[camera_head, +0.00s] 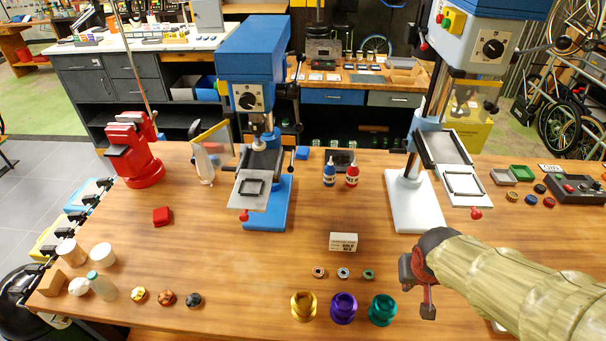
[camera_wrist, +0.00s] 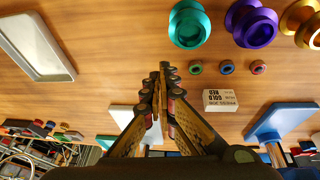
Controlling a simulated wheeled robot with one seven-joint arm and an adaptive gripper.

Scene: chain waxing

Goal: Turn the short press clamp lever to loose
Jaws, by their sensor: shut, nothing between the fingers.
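The shorter blue drill press (camera_head: 251,60) stands at the back middle of the wooden bench on a blue base (camera_head: 268,215). A small red knob (camera_head: 243,215) sticks out below the front of its tilted grey table plate (camera_head: 248,187). A thin dark lever (camera_head: 291,163) shows at its right side. I cannot tell which is the clamp lever, or its setting. My gripper (camera_head: 427,311) is over the front right of the bench, well away from this press. In the wrist view its fingers (camera_wrist: 160,72) are together and empty. The blue base (camera_wrist: 283,121) shows at right there.
A taller press with a white base (camera_head: 415,205) and its own red knob (camera_head: 476,213) stands at right. Two bottles (camera_head: 340,174) stand between the presses.

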